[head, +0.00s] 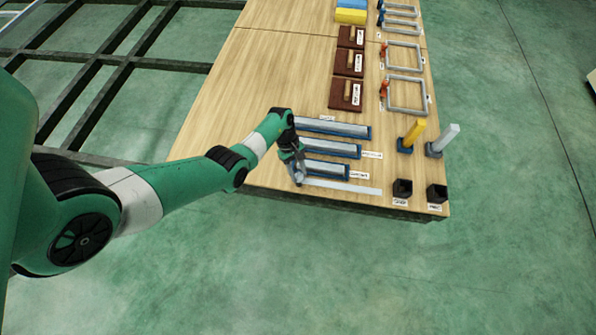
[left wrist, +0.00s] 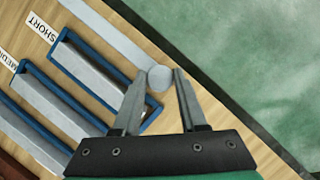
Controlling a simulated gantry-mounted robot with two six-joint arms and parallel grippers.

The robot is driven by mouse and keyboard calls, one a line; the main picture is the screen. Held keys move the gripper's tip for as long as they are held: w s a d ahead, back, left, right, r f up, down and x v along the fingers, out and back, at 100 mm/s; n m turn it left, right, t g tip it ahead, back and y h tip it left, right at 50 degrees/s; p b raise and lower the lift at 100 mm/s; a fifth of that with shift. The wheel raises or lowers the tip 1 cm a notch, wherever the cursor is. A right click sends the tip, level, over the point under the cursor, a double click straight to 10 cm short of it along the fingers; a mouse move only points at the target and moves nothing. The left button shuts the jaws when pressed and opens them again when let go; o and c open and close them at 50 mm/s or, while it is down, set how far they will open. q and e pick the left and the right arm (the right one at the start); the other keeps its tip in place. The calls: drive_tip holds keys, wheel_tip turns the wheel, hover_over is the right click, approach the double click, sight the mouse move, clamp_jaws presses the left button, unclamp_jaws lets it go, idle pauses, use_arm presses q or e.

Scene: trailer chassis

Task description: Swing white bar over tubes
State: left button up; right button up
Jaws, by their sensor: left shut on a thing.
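The white bar (head: 345,187) lies along the table's front edge, in front of the tubes and roughly parallel to them. In the left wrist view the bar (left wrist: 112,38) ends in a round white knob (left wrist: 160,77). My left gripper (head: 298,181) is at the bar's left end, its fingers (left wrist: 159,80) shut on the knob. Three grey tubes lie in blue holders: a short one (head: 327,170), a medium one (head: 330,150) and a long one (head: 334,128). The short tube (left wrist: 85,80) is nearest the bar. My gripper partly hides the tubes' left ends. My right gripper is not in view.
Two black square cups (head: 402,189) stand at the front right corner. Behind them are a yellow post (head: 414,132) and a grey post (head: 446,138). Brown blocks (head: 347,94) and grey square frames (head: 405,93) lie farther back. The table's left side is bare.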

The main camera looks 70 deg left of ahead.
use_arm(q)
clamp_jaws()
drive_tip(key=shift+r, duration=0.1)
idle(0.9)
